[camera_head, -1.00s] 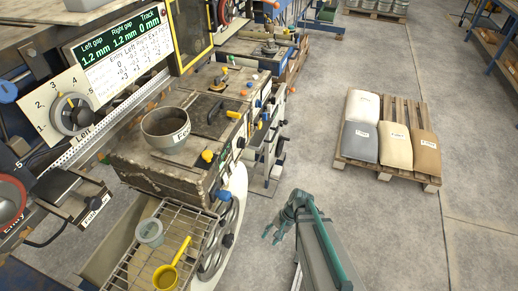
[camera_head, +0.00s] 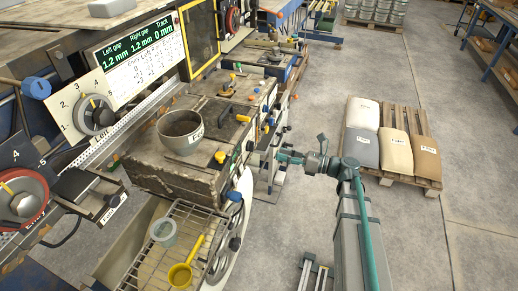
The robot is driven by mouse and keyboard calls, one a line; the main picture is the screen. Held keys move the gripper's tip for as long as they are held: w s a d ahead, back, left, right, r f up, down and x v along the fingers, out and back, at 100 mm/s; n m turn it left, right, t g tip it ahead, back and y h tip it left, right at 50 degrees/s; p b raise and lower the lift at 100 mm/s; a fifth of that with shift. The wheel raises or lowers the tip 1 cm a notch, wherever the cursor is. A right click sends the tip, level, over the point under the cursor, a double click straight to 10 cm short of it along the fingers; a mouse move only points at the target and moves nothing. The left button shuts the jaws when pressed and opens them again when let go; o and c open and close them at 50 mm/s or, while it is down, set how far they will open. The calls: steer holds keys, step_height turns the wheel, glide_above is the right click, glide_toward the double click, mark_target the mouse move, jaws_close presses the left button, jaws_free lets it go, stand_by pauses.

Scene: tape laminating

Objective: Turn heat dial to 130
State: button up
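No dial shows a readable heat label or the number 130. A grey dial (camera_head: 93,115) with a yellow pointer and numbers around it sits on the machine's upper left panel. A larger red-rimmed dial (camera_head: 24,198), also with a yellow pointer, is at the lower left edge, partly cut off. My gripper (camera_head: 282,157) is to the right of the machine, pointing left, apart from both dials. It is small in the view, and its finger opening cannot be made out.
A display (camera_head: 137,41) reads left gap 1.2 mm, right gap 1.2 mm, track 0 mm. A grey pot (camera_head: 181,134) stands on the machine top. A wire rack (camera_head: 146,270) holds a grey cup and yellow ladle.

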mark_target(251, 146)
steer(key=p+x, duration=0.3)
steer(key=x, duration=0.7)
steer(key=shift+f, duration=0.1)
jaws_close()
